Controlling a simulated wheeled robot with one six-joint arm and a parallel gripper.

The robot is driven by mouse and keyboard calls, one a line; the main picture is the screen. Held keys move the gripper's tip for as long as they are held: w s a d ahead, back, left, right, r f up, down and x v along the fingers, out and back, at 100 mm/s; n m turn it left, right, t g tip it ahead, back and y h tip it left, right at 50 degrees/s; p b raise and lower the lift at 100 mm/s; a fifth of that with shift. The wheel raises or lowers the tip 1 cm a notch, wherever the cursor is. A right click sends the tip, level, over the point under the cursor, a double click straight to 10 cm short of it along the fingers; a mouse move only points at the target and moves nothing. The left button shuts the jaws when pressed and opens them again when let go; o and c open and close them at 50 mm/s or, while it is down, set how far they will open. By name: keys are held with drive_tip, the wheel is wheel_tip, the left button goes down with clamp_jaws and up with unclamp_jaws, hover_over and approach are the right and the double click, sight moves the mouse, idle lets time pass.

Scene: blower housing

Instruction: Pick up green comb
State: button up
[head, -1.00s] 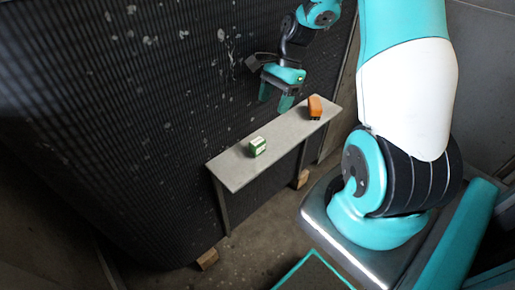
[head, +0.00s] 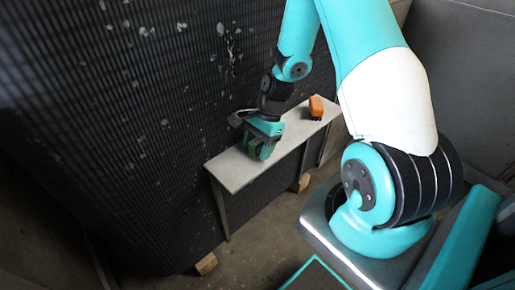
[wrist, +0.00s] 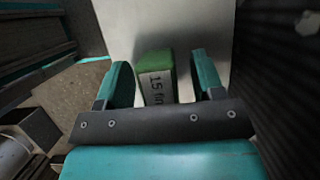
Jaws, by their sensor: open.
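The green comb (wrist: 155,64) is a small block, green on top with a pale face marked with dark lettering. It lies on the narrow grey shelf (head: 234,172). In the wrist view it sits between the two teal fingers of my gripper (wrist: 163,70), with a gap on each side, wider on the right. My gripper (head: 262,146) is open and low over the shelf. In the head view it covers the spot where the comb lies, so I cannot make the comb out clearly there.
An orange block (head: 317,107) with a dark base stands on the shelf's far right end. A dark ribbed wall (head: 120,110) runs close behind the shelf. The shelf between the gripper and the orange block looks clear.

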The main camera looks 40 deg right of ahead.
sight(258, 140)
drive_tip(key=c, duration=1)
wheel_tip(258, 140, up, 20)
drive_tip(key=p, duration=0.4)
